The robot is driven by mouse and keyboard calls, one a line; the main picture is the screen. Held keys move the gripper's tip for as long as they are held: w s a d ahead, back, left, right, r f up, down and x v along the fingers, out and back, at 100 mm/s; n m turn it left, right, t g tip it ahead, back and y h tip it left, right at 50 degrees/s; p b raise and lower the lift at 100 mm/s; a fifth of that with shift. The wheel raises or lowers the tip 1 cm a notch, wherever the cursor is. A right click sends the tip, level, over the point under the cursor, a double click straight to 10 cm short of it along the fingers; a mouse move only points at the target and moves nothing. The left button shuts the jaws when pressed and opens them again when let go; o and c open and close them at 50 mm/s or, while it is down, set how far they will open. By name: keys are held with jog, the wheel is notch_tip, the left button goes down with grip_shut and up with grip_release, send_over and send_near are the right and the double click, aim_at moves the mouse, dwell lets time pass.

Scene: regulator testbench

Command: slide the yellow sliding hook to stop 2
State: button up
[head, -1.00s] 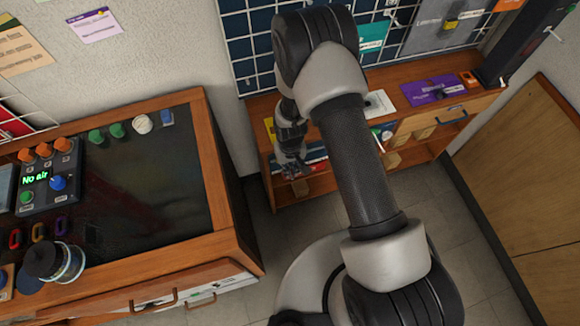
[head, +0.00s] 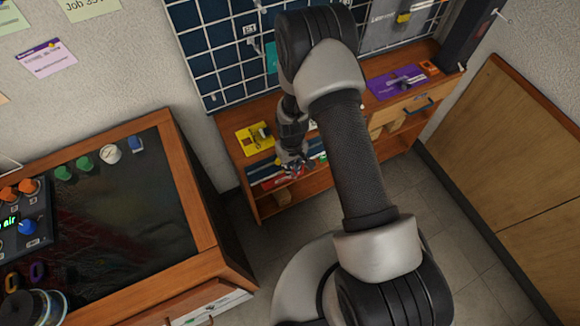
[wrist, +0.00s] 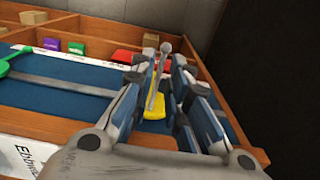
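In the wrist view, a yellow piece (wrist: 154,106), likely the yellow sliding hook, lies between my fingers on a blue panel (wrist: 60,102). A thin grey rod with a round end rises between the fingertips, beyond the yellow piece. My gripper (wrist: 165,62) straddles this spot. The finger gap is narrow, and whether the pads touch the hook is unclear. A grey rail (wrist: 65,82) runs left along the panel. In the head view, my gripper (head: 293,163) hangs over the front of the wooden shelf unit. The hook is not discernible there. Stop 2 cannot be picked out.
A green hook (wrist: 12,60) sits at the left on the panel. Red (wrist: 125,57) and purple (wrist: 76,48) blocks lie behind it. In the head view, a yellow card (head: 254,139) lies on the shelf top, and a dark-topped bench (head: 203,200) stands left.

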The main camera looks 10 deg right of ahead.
jog(key=o, duration=0.3)
notch_tip(320, 180, up, 12)
dwell(0.7)
dwell(0.3)
